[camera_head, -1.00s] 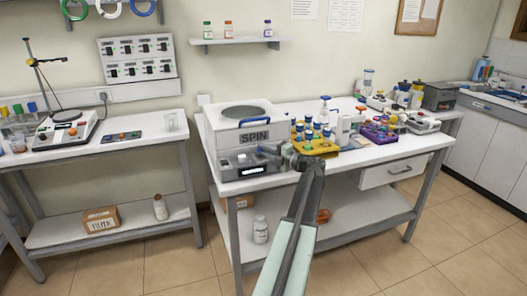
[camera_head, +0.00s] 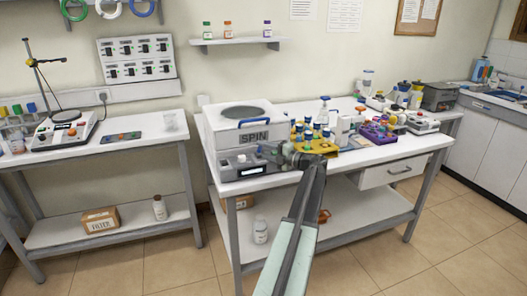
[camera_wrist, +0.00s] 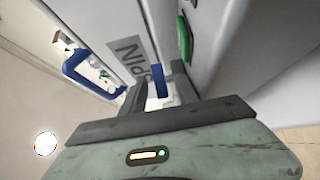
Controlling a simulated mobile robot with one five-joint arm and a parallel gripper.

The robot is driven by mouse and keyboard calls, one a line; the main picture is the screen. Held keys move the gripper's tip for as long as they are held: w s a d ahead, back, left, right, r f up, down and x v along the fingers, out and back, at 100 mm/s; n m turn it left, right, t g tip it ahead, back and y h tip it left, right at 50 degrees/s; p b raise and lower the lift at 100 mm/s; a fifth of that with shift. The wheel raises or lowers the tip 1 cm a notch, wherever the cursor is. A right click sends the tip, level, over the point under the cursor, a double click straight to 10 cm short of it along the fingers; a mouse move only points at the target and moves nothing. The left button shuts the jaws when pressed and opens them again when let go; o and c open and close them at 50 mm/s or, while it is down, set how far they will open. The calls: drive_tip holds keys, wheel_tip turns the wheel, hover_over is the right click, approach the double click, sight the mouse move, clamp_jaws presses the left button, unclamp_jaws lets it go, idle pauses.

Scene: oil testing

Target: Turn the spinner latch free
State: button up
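The spinner (camera_head: 222,135) is a white box with a blue lid handle and a "SPIN" label on its front. It stands at the left end of the middle bench. My gripper (camera_head: 266,153) is at its front, just below and right of the label, and hides that part of the spinner. In the wrist view, a small blue piece, seemingly the latch (camera_wrist: 158,80), shows between the two dark fingers of my gripper (camera_wrist: 157,86). Gaps seem to show on both sides of it, so the fingers look open around it. Contact cannot be told.
A yellow rack (camera_head: 322,147) with blue-capped vials stands close right of my gripper. A purple rack (camera_head: 377,132) and bottles are farther right. In the wrist view, the blue lid handle (camera_wrist: 88,72) is at left and a green button (camera_wrist: 184,38) at upper right.

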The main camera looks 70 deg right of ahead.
drive_tip(key=v, duration=0.7)
drive_tip(key=shift+s, duration=0.4)
drive_tip(key=shift+a, duration=0.1)
